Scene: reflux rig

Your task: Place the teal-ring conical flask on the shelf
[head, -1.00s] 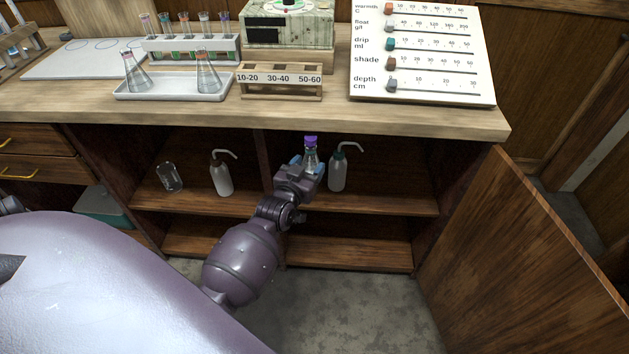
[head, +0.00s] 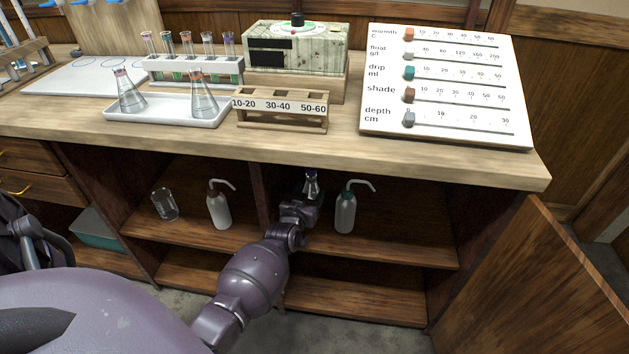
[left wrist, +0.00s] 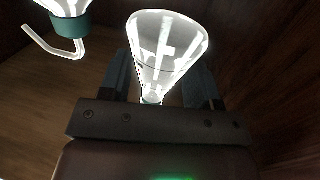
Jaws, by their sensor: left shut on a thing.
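My left gripper (head: 306,203) reaches into the open cabinet under the bench, over the upper shelf (head: 270,239). It is shut on a clear conical flask (head: 311,187), held upright by its upper part. I cannot tell whether the base touches the shelf. My right gripper is not in view.
A teal-capped wash bottle (head: 345,213) stands just right of the flask. A red-capped wash bottle (head: 218,208) and a clear beaker (head: 165,204) stand left of the divider (head: 259,190). Two other flasks stand on the bench tray (head: 170,113). The cabinet door (head: 540,280) hangs open at right.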

